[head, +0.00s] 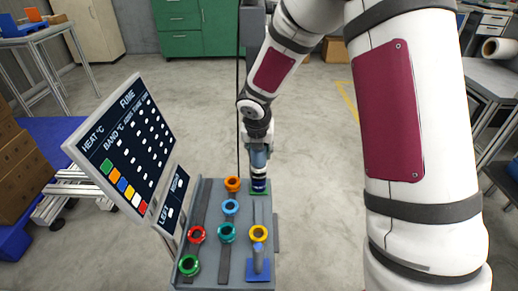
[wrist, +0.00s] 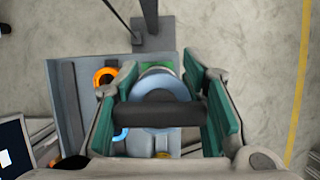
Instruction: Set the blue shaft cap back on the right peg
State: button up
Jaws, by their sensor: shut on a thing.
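My gripper (head: 259,160) is shut on a blue-grey round piece, which I take for the blue shaft cap; in the wrist view the cap (wrist: 152,92) sits between the green finger pads, a dark bar crossing it. Directly below, a dark blue stack with a white band (head: 259,185) stands on a green square (head: 267,190) at the board's far right corner. The peg there is hidden, and I cannot tell whether the cap touches the stack. Another blue upright piece (head: 258,258) stands on a blue square at the near right.
The grey board (head: 208,200) bears orange (head: 232,184), light blue (head: 231,207), red (head: 196,233), teal (head: 227,232), green (head: 189,265) and yellow (head: 258,233) rings. A tilted sign panel (head: 125,150) stands left. A thin dark pole (wrist: 150,20) rises beyond the board.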

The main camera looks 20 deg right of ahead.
jog(key=shift+f, duration=0.3)
dwell(0.5)
jog(key=o, duration=1.4)
jog(key=shift+o, duration=0.2)
jog(key=v, duration=1.2)
